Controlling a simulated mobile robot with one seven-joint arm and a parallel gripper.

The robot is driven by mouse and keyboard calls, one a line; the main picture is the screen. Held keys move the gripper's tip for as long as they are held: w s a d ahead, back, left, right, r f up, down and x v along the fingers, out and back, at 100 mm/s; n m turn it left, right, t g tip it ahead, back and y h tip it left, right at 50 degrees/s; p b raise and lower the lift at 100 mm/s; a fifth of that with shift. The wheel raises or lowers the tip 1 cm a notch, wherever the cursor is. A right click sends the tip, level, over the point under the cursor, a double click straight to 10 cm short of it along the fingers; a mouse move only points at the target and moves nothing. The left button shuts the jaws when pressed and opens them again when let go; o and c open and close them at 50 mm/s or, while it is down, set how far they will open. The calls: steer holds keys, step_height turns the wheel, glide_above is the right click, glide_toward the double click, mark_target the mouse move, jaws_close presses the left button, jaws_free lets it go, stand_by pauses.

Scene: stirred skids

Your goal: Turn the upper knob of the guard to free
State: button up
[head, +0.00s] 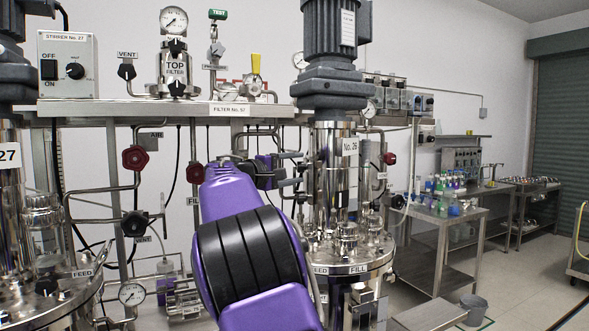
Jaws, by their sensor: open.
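My gripper (296,170) is at the middle of the head view, at the end of my purple arm. Its two grey fingers point right and are apart, one above the other, with nothing seen between them. Just right of the fingertips stands the bright metal guard (336,200) below the motor, with a "No. 26" label. I cannot make out the guard's upper knob clearly in this view, nor how it is turned. I cannot tell whether the fingers touch anything on the guard.
The grey motor (332,45) rises above the guard. A vessel lid (350,250) with fittings lies below. Another stirrer vessel (45,285) stands at left, and a pipe shelf (150,108) runs behind. A steel table (455,215) with bottles is at right, with open floor beyond.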

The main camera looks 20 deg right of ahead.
steer(key=shift+c, duration=0.3)
jaws_close()
steer(key=shift+r+p, duration=0.15)
steer(key=shift+p, duration=0.2)
steer(key=shift+r+n+y+p, duration=0.15)
steer(key=shift+n+y+p, duration=0.25)
steer(key=shift+n+p, duration=0.1)
steer(key=shift+w+n+g+y, duration=0.1)
steer(key=shift+n+g+y, duration=1)
steer(key=shift+n, duration=0.2)
steer(key=shift+r+n, duration=0.1)
steer(key=shift+n, duration=0.2)
